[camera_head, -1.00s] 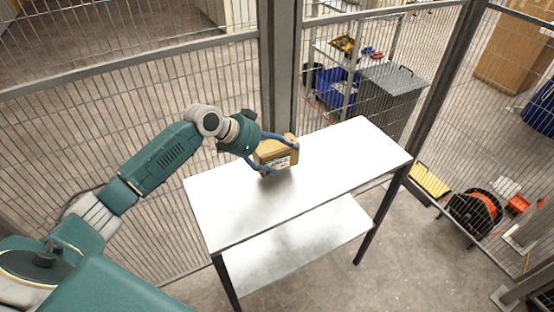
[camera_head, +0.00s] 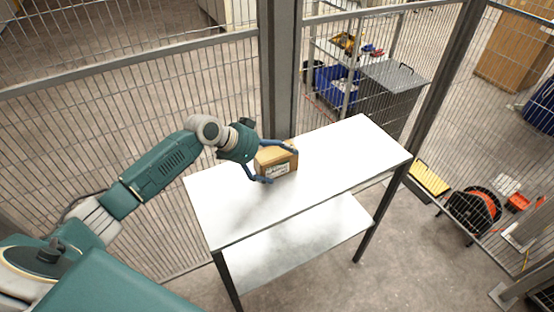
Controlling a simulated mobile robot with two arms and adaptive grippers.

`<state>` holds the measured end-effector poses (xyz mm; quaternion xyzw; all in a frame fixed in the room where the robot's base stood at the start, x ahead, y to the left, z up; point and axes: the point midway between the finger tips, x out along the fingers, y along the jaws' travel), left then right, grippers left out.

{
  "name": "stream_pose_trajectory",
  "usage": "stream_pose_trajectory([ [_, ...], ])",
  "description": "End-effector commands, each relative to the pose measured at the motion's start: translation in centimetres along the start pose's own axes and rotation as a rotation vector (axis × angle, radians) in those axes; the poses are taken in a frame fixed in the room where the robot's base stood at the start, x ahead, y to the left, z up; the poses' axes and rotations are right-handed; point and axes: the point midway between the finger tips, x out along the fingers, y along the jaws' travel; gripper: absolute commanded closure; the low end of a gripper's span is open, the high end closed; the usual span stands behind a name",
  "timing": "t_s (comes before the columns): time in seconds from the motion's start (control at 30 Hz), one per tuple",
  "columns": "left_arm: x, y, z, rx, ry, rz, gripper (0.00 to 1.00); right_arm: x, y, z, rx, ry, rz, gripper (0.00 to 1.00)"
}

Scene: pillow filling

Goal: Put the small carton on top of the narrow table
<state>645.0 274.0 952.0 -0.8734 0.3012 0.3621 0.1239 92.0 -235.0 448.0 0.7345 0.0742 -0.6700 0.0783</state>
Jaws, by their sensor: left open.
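The small carton (camera_head: 277,162) is a brown box with a white printed label on its front side. It sits on the white top of the narrow table (camera_head: 340,165), near the back edge and left of the middle. My left gripper (camera_head: 281,167) comes in from the left. Its two blue fingers are spread, one behind the carton and one in front at its lower left. The gripper is open around the carton, and I cannot tell whether either finger touches it. My right gripper is not in view.
A wire mesh fence with a thick grey post (camera_head: 281,75) stands right behind the table. The table's lower shelf (camera_head: 300,240) is empty. An orange cable reel (camera_head: 473,211) and a yellow-topped box (camera_head: 429,178) are on the floor at right. The tabletop's right half is clear.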

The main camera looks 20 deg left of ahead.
Motion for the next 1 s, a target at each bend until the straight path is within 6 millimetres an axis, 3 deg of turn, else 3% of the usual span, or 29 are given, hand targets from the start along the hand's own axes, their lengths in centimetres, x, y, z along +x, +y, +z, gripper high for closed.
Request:
stream_pose_trajectory([
  [0.5,-9.7,-0.1,0.2,0.002,-0.001,-0.002,0.05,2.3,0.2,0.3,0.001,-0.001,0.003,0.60],
  [0.7,-11.0,0.0,0.0,0.002,0.000,0.000,0.05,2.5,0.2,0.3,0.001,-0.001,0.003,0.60],
  [1.0,-11.0,0.0,-0.1,0.001,0.000,0.000,0.05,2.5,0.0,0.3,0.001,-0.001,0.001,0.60],
])
